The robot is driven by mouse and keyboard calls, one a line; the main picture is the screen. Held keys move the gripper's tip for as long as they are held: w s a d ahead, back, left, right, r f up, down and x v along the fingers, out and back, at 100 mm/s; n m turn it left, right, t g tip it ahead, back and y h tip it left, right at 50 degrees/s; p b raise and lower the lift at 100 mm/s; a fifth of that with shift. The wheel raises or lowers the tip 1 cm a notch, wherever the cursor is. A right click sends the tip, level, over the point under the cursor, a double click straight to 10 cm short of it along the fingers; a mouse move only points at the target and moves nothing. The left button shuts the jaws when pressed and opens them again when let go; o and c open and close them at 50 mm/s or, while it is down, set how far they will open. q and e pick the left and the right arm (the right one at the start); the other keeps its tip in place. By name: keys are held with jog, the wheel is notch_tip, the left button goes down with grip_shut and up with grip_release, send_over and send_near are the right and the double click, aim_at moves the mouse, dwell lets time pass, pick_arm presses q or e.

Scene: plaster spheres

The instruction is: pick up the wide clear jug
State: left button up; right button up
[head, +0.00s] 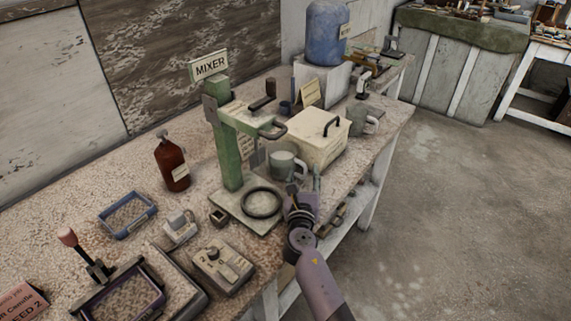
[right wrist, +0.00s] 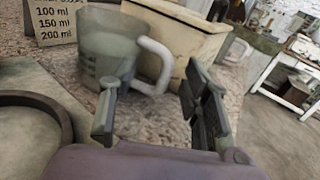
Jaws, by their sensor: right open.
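The wide clear jug (head: 283,164) stands upright on the bench, behind the mixer's ring base and in front of a cream box. In the right wrist view the jug (right wrist: 106,42) shows graduation marks and a pale handle on its right side. My right gripper (head: 304,186) is at the bench's front edge, just short of the jug. Its two fingers (right wrist: 155,105) are apart with nothing between them; the jug's handle lies beyond them. The jug's lower part is partly hidden by the left finger in the wrist view. My left gripper is out of view.
The green mixer stand (head: 228,150) rises left of the jug. The cream lidded box (head: 310,140) is close behind it. Another handled jug (head: 360,120) stands farther right. A brown bottle (head: 172,163) is to the left. Open floor lies right of the bench.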

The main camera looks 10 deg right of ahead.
jog(key=shift+c, duration=0.3)
grip_shut()
dwell(0.3)
dwell(0.4)
jog(key=shift+w+r, duration=0.1)
